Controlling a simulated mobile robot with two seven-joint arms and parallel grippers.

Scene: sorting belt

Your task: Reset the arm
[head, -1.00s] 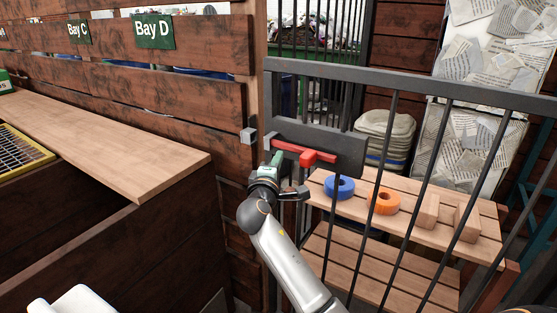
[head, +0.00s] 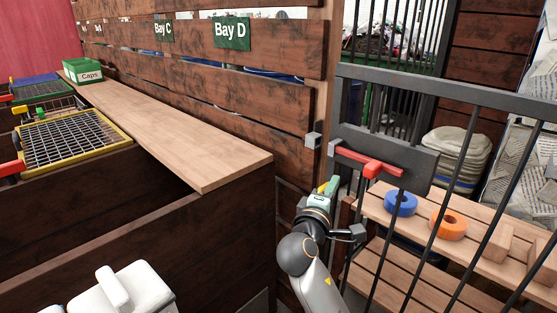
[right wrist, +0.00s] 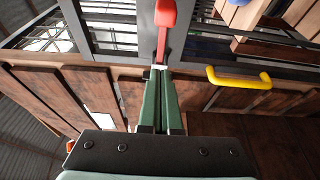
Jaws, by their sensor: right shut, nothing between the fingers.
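My right gripper (head: 331,186) is in front of the plank wall, to the left of and a little below the red latch (head: 372,165) on the dark metal gate (head: 420,168). Its green fingers (right wrist: 163,103) are shut together in the right wrist view, with nothing between them. The red latch handle (right wrist: 165,18) shows beyond the fingertips in that view; in the head view the gripper is clear of it. My left gripper is in neither view.
Behind the gate bars, a slatted shelf (head: 478,240) holds a blue ring (head: 401,203), an orange ring (head: 449,224) and wooden blocks. A wooden counter (head: 180,135) runs along the left, with a green Caps box (head: 83,70). A yellow handle (right wrist: 238,78) shows in the wrist view.

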